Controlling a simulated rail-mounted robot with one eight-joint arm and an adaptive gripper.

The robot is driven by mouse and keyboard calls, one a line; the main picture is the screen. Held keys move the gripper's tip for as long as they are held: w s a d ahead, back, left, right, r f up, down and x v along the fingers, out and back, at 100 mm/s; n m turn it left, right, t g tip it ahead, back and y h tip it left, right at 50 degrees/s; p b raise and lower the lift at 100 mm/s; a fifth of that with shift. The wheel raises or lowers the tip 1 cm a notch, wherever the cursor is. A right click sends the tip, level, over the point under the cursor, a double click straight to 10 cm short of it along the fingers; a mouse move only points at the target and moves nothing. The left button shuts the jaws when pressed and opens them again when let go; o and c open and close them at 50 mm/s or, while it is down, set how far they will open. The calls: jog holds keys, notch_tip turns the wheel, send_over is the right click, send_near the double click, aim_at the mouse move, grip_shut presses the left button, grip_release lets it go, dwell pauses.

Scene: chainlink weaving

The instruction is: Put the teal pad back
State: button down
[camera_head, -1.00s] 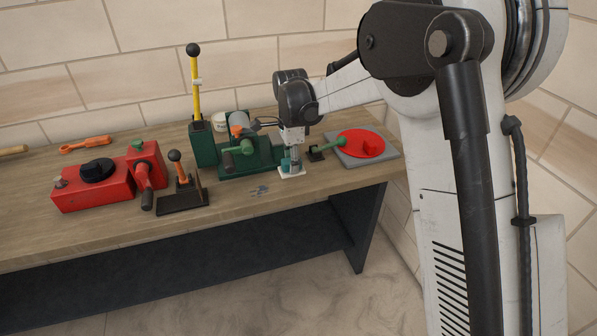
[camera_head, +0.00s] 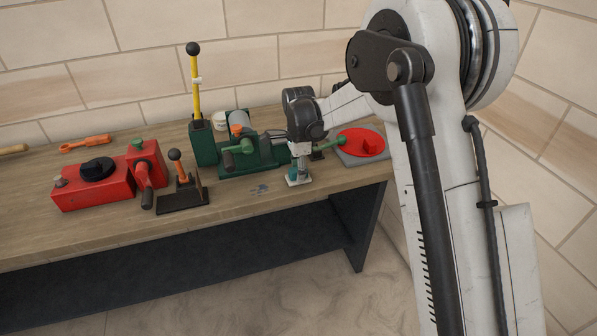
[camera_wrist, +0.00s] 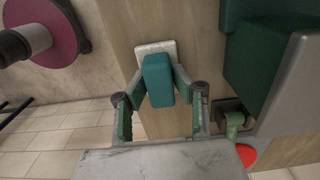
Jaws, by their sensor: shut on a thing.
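The teal pad (camera_wrist: 158,80) is a teal block with a pale, speckled square plate (camera_wrist: 150,47) at its far end in the wrist view. My gripper (camera_wrist: 161,84) is shut on the teal block, one finger on each side. In the head view, my gripper (camera_head: 300,170) points down near the bench's front edge, with the pale plate (camera_head: 298,182) at its lower end. Whether the plate touches the bench top is hard to tell. A small grey-blue mark (camera_head: 259,189) lies on the wood just left of the pad.
On the wooden bench (camera_head: 100,227), a green machine (camera_head: 256,164) stands behind my gripper and a red disc on a grey base (camera_head: 361,143) lies to the right. A black-based orange lever (camera_head: 183,190) and a red machine (camera_head: 90,190) are left. The front strip is bare.

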jog(key=c, duration=1.4)
grip_release()
jog(key=shift+c, duration=0.2)
jog(key=shift+r+p, duration=0.1)
jog(key=shift+p, duration=0.4)
notch_tip(320, 180, up, 14)
jog(key=f+b, duration=0.1)
jog(key=s+d+r+n+t, duration=0.2)
jog(key=s+d+r+n, duration=0.1)
jog(key=s+d+r, duration=0.45)
jog(key=s+d+r+n+t, duration=0.25)
jog(key=s+d, duration=0.25)
jog(key=s, duration=0.4)
jog(key=s+d+r+n+t, duration=0.1)
jog(key=s+d+n, duration=0.35)
jog(key=s, duration=0.45)
jog(key=s+d+f+n+t+b, duration=0.1)
jog(key=s+d+f+n, duration=0.3)
jog(key=s, duration=0.6)
jog(key=shift+s+f+t, duration=0.15)
jog(key=shift+f+t, duration=0.2)
jog(key=shift+f, duration=1.05)
